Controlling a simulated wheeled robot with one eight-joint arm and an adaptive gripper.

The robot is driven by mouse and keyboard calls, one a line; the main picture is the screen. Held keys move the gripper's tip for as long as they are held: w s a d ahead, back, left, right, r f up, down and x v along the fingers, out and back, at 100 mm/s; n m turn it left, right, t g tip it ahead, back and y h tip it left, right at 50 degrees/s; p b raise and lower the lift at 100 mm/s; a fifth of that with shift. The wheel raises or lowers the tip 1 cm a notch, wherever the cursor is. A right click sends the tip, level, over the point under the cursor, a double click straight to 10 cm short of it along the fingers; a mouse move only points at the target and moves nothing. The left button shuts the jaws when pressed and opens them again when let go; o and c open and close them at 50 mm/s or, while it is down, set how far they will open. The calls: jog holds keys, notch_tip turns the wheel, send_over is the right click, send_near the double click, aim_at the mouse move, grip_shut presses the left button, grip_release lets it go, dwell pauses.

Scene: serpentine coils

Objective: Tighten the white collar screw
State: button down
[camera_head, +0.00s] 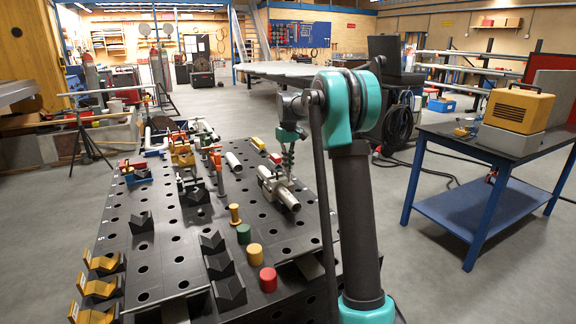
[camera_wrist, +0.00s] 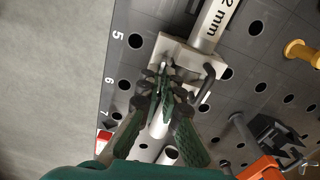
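A pale collar block (camera_wrist: 185,58) sits around a light tube on the dark perforated table in the wrist view. The tube (camera_wrist: 216,22) is marked "2 mm" at its upper end. The same pale assembly (camera_head: 281,190) shows in the head view, right of the table's middle. My gripper (camera_wrist: 161,72) is over the near side of the block, its fingertips close together. A small white tip shows between them, but I cannot make out the screw or any grip on it. In the head view my gripper (camera_head: 288,136) points down above the assembly.
A black bent handle (camera_wrist: 204,82) sticks out beside the block. A yellow peg (camera_wrist: 300,53) stands to the right. Coloured cylinders, such as the red one (camera_head: 268,279), and black V-blocks (camera_head: 229,291) stand at the table's near side. A blue-framed bench (camera_head: 455,207) is to the right.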

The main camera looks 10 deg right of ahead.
jog(key=c, duration=1.7)
grip_release()
jog(key=shift+r, duration=0.1)
notch_tip(320, 180, up, 12)
jog(key=shift+f, duration=0.1)
